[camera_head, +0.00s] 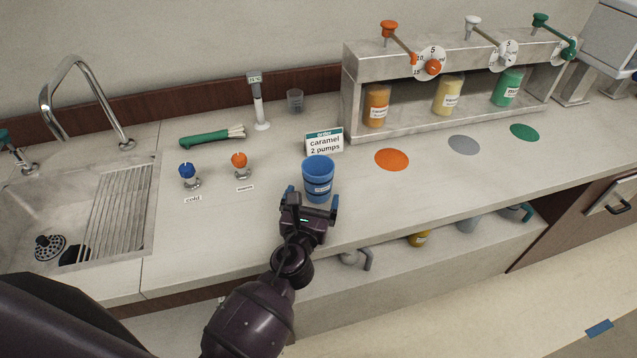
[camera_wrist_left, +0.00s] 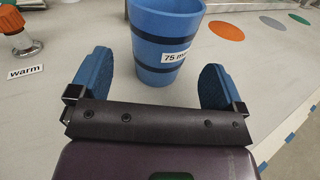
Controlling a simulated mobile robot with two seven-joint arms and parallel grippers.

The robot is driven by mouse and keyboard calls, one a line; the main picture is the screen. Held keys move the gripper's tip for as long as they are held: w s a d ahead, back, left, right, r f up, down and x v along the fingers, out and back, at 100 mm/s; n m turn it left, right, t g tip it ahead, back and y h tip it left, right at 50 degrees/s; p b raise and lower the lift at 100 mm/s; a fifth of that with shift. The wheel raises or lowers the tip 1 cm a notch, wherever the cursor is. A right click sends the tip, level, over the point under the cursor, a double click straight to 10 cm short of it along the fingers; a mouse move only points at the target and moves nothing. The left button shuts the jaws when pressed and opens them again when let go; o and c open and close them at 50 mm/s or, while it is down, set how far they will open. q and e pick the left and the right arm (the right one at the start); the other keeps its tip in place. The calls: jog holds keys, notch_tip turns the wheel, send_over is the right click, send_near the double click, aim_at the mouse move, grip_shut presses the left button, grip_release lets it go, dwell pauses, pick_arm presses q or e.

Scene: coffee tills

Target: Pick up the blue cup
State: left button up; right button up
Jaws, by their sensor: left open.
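The blue cup (camera_head: 318,178) stands upright on the counter in front of the order card, with dark bands and a white label. In the left wrist view the cup (camera_wrist_left: 165,45) is just ahead of my gripper, and its label reads "75 m", the rest cut off or unclear. My left gripper (camera_head: 310,205) is open at the near side of the cup. In the left wrist view its two blue fingers (camera_wrist_left: 155,85) are spread to either side of the cup's lower part, with visible gaps. My right gripper is not in view.
An order card (camera_head: 324,141) reading "caramel 2 pumps" stands behind the cup. Cold (camera_head: 189,175) and warm (camera_head: 240,164) taps are to the left, beside the sink (camera_head: 50,215). An orange disc (camera_head: 391,160) lies right, before the pump rack (camera_head: 358,95).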

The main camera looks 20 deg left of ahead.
aim_at(315, 190)
pick_arm(q)
jog(key=shift+w+a, duration=0.15)
jog(key=shift+w, duration=1.15)
jog(key=shift+w+a, duration=0.15)
jog(key=shift+w, duration=1.15)
jog(key=c, duration=1)
